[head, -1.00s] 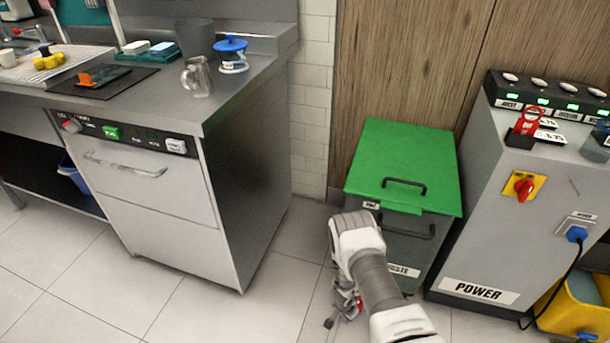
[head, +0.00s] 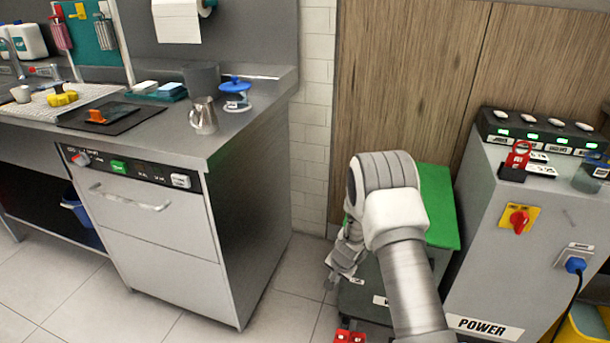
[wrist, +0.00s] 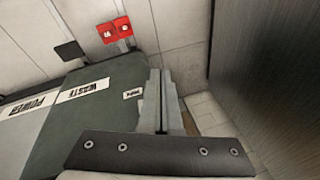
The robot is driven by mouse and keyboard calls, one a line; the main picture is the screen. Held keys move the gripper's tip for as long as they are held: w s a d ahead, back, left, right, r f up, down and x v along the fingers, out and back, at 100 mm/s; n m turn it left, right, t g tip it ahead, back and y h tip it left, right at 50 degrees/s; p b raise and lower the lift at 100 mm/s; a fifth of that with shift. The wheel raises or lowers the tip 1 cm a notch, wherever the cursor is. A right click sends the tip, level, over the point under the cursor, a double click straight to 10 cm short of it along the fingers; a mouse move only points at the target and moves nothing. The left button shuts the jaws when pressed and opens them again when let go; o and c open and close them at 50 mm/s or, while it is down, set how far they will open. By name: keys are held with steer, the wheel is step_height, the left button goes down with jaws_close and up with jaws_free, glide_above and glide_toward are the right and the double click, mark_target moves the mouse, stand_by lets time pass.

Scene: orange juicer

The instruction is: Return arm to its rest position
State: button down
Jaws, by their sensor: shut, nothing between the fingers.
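My arm rises from the lower right of the head view and bends over in front of the green-lidded waste bin. My gripper (head: 334,272) hangs below the wrist at the bin's left side, partly hidden by my own arm. In the wrist view my gripper (wrist: 160,128) has its two fingers together, with nothing between them. The bin (wrist: 90,110), labelled WASTE, is beyond and to the left of the fingers. I cannot tell how far the fingers are from it.
A steel counter (head: 240,137) with an under-counter appliance (head: 150,215) stands left, bearing a metal jug (head: 203,116) and a blue-lidded jar (head: 235,95). A grey POWER cabinet (head: 490,240) stands right. Red objects (head: 349,336) are low near the bin. Floor between counter and bin is clear.

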steer(key=s+r+n+t+y, duration=0.15)
steer(key=s+r, duration=0.25)
steer(key=r, duration=1.2)
steer(key=s+r+n+g, duration=0.15)
steer(key=s+r, duration=0.25)
steer(key=r, duration=1.1)
steer(key=s+d+r+n+t+h, duration=0.15)
steer(key=s+r, duration=0.25)
steer(key=s, duration=0.4)
steer(key=s+d+r+n, duration=0.15)
steer(key=s+r, duration=0.25)
steer(key=s, duration=0.5)
steer(key=s+d+r+n+t+h, duration=0.1)
steer(key=s+d+r, duration=0.25)
steer(key=s, duration=0.45)
step_height(320, 180, up, 22)
steer(key=a+p, duration=0.1)
steer(key=p, duration=2)
steer(key=shift+s+p, duration=0.2)
steer(key=shift+p, duration=0.15)
steer(key=shift+d, duration=0.15)
